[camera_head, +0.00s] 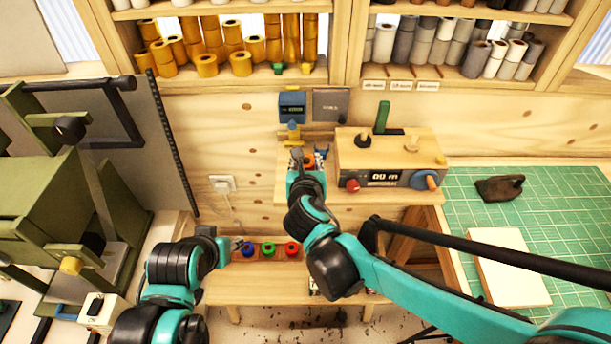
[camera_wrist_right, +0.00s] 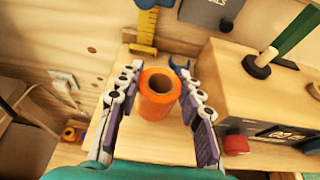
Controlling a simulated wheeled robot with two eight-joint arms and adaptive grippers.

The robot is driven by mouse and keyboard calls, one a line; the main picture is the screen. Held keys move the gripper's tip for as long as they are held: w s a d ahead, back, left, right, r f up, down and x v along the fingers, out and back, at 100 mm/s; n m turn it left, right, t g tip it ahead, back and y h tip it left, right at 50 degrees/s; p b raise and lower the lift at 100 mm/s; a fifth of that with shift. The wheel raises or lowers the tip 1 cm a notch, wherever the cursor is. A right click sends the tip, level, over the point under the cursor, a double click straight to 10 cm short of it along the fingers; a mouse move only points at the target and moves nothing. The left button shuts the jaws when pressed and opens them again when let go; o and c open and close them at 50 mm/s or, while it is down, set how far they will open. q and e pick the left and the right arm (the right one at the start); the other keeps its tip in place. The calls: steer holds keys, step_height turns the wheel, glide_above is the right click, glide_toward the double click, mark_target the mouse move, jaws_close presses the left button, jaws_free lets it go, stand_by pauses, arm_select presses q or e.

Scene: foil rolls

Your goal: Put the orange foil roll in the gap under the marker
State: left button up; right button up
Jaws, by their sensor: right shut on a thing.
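The orange foil roll (camera_wrist_right: 156,106) stands upright with its hollow end up in the right wrist view. My right gripper (camera_wrist_right: 163,98) is shut on it, one finger on each side. The roll is over a small wooden ledge (camera_wrist_right: 125,143); I cannot tell whether it touches the ledge.
A green roll (camera_head: 268,249) and a red roll (camera_head: 291,249) sit beside the blue one above a low bench (camera_head: 255,284). A wooden box with a display (camera_head: 385,179) stands right of the ledge. A blue gauge (camera_head: 292,107) hangs behind. Shelves hold several gold and grey rolls.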

step_height(320, 180, down, 4)
steer(key=shift+f+b, duration=0.1)
steer(key=shift+b, duration=0.9)
steer(key=o, duration=0.7)
steer(key=shift+f, duration=0.1)
steer(key=o, duration=0.5)
steer(key=shift+c, duration=0.2)
